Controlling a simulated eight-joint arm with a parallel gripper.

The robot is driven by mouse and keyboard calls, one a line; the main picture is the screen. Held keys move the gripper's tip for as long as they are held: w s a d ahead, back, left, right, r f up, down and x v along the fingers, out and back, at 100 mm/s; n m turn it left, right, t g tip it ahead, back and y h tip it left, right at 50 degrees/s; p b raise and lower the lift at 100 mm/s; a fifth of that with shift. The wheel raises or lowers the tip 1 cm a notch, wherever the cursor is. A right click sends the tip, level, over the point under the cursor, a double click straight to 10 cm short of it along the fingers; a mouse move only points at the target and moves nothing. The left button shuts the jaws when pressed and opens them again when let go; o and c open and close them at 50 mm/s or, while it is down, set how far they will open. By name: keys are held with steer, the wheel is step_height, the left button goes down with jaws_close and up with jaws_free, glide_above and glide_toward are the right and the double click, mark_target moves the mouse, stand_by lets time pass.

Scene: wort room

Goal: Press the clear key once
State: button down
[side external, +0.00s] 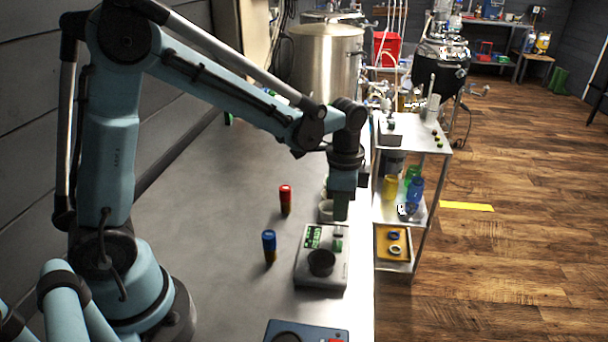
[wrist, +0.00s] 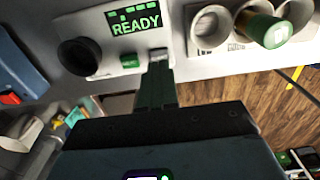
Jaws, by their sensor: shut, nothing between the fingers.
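A pale instrument (side external: 304,279) sits on the counter near its right edge; it also shows in the wrist view (wrist: 105,70). Its display (wrist: 135,18) reads READY in green. It has a black round cup-like part (wrist: 78,55), a green key (wrist: 129,61) and a pale grey key (wrist: 158,54). I cannot read a label on either key. My gripper (side external: 341,217) is shut and empty, pointing down over the instrument's back right part. In the wrist view its fingertips (wrist: 157,68) are at the near edge of the pale key; I cannot tell whether they touch it.
A red-capped bottle (side external: 285,200) and a blue-capped bottle (side external: 269,246) stand left of the instrument. Round holders (wrist: 210,30), one with a green-capped vial (wrist: 262,28), are beside it. A blue device (side external: 307,328) with a red button is in front. A cart (side external: 428,150) stands right of the counter.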

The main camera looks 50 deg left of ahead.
mark_target(336, 230)
steer(key=shift+r, duration=2.15)
steer(key=shift+s, duration=0.1)
steer(key=s+a+r+n+t, duration=0.2)
steer(key=s+r+n+t, duration=0.1)
steer(key=s+n+t, duration=0.4)
steer(key=shift+s+a+r+n, duration=0.2)
steer(key=shift+s+a+n, duration=0.15)
steer(key=shift+s+n, duration=0.85)
steer(key=shift+s, duration=0.2)
